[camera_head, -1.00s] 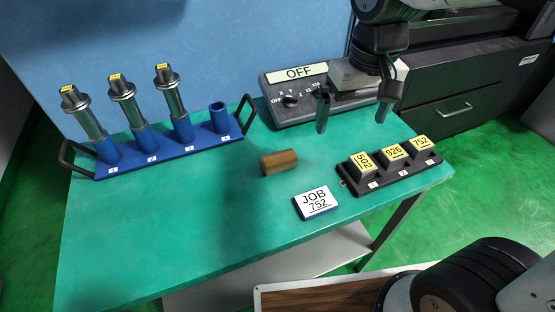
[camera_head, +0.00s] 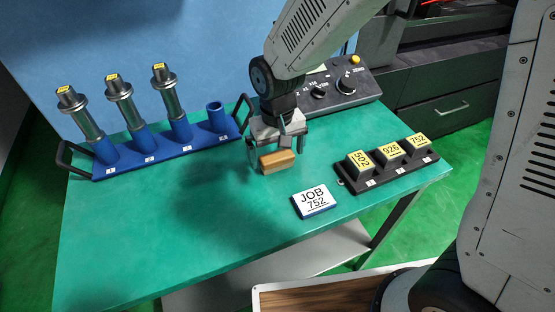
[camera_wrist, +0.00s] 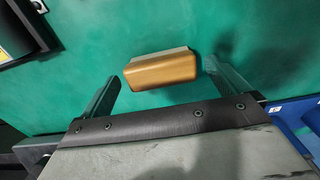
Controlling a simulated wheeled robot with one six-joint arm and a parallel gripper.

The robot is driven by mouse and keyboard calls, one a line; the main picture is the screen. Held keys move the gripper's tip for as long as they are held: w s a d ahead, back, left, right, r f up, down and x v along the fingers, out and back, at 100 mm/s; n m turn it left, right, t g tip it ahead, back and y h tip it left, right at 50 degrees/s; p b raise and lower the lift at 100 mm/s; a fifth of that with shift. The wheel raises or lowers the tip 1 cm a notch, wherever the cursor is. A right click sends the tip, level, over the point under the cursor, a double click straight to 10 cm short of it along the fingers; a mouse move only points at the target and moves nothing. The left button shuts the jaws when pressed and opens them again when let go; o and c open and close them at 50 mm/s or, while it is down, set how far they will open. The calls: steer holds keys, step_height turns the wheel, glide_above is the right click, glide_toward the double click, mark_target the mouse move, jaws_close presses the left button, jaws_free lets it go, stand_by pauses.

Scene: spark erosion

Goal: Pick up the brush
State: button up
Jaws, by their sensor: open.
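The brush (camera_head: 279,161) is a small block with a brown wooden back, lying on the green table. It also shows in the wrist view (camera_wrist: 160,70), with a pale strip along its far edge. My gripper (camera_head: 277,148) is open, just above the brush in the head view. In the wrist view my gripper (camera_wrist: 165,82) has one finger on each side of the brush, with gaps, and the brush lies around and beyond the fingertips. I cannot tell how high the fingertips are above the table.
A blue rack (camera_head: 160,153) with several sockets and metal cylinders stands at the left. A control box (camera_head: 345,92) is behind. A JOB 752 card (camera_head: 314,201) lies front right, near a black holder (camera_head: 395,172) with yellow-labelled blocks. The table's front left (camera_head: 130,235) is clear.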

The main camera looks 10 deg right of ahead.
steer(key=shift+f, duration=0.95)
steer(key=shift+c, duration=0.3)
steer(key=c, duration=1)
steer(key=shift+r, duration=0.1)
steer(key=shift+r, duration=0.55)
step_height(320, 180, up, 2)
steer(key=shift+r, duration=0.2)
steer(key=s+a, duration=0.1)
steer(key=s, duration=0.4)
steer(key=s+a+r, duration=0.1)
steer(key=s, duration=0.4)
steer(key=s+a, duration=0.1)
steer(key=s, duration=0.4)
steer(key=shift+s+a+r, duration=0.2)
steer(key=shift+s+a, duration=0.05)
steer(key=shift+a, duration=0.15)
